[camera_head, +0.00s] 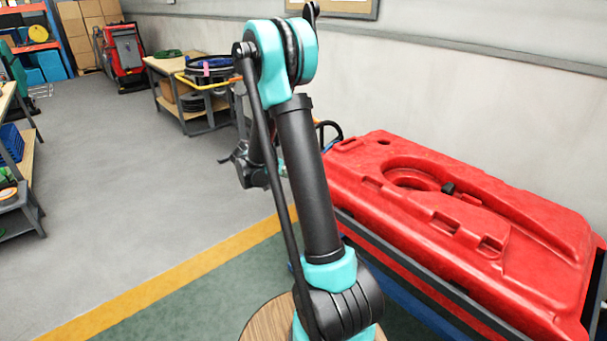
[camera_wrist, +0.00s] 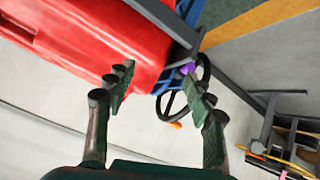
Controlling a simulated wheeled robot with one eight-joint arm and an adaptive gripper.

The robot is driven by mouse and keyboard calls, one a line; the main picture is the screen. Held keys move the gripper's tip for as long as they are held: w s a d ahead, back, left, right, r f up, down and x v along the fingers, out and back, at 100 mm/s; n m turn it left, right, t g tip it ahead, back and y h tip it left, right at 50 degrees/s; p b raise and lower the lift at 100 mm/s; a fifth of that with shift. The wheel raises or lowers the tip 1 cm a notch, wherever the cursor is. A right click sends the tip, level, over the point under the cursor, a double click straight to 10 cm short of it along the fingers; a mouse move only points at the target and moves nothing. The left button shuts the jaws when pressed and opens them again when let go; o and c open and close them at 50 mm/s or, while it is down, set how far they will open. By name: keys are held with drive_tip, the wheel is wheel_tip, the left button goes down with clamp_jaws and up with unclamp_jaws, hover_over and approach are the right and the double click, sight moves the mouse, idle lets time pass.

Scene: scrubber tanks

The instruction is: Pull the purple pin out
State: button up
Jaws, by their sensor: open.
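The purple pin (camera_wrist: 187,68) shows small in the wrist view, by the dark frame and black loop at the corner of the red tank (camera_wrist: 100,40). My gripper (camera_wrist: 160,93) is open and empty, with its fingers spread wide. The pin lies ahead, toward the right finger, and that finger's tip is close to it in the picture. I cannot tell the depth between them. In the head view my gripper (camera_head: 230,158) hangs left of the tank's far end, partly behind my arm. The pin cannot be made out there.
A black loop (camera_wrist: 165,103) with an orange end (camera_wrist: 175,126) is by the pin. A red tank (camera_head: 450,215) in a dark frame fills the right side of the head view, along the wall. A wooden bench (camera_head: 165,68) stands behind. The grey floor (camera_head: 130,150) at left is clear.

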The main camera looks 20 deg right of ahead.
drive_tip(key=w+a+f+m+t+h, duration=0.25)
drive_tip(key=w+f+m+h, duration=0.6)
drive_tip(key=w+f, duration=0.55)
drive_tip(key=x, duration=1.6)
drive_tip(key=shift+d+f, duration=0.45)
drive_tip(key=shift+f, duration=0.2)
drive_tip(key=shift+g, duration=0.25)
drive_tip(key=shift+c, duration=0.3)
clamp_jaws()
